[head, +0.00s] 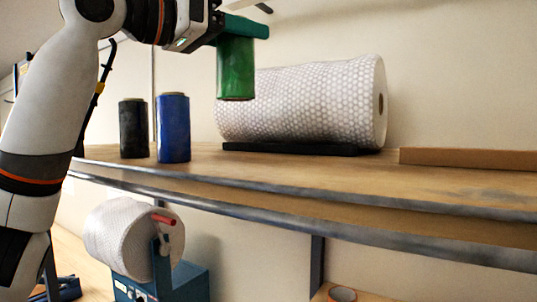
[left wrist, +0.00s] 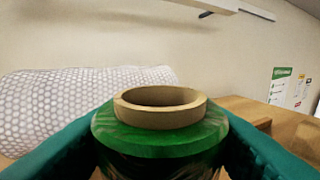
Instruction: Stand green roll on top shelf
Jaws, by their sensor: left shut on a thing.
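The green roll (head: 236,68) hangs upright in my left gripper (head: 243,27), above the wooden top shelf (head: 290,172). Its lower end is clear of the shelf in the head view. In the left wrist view the green roll (left wrist: 160,140) shows its cardboard core, with the teal fingers of my left gripper (left wrist: 160,150) on both sides of it. A black roll (head: 133,128) and a blue roll (head: 173,128) stand upright on the shelf, left of the green roll. My right gripper is not in view.
A large bubble-wrap roll (head: 310,102) lies on a black base (head: 290,149) behind the green roll. A flat brown carton (head: 465,158) lies at the right. The shelf front between them is bare. Below is a blue machine (head: 180,282) with a white roll (head: 122,238).

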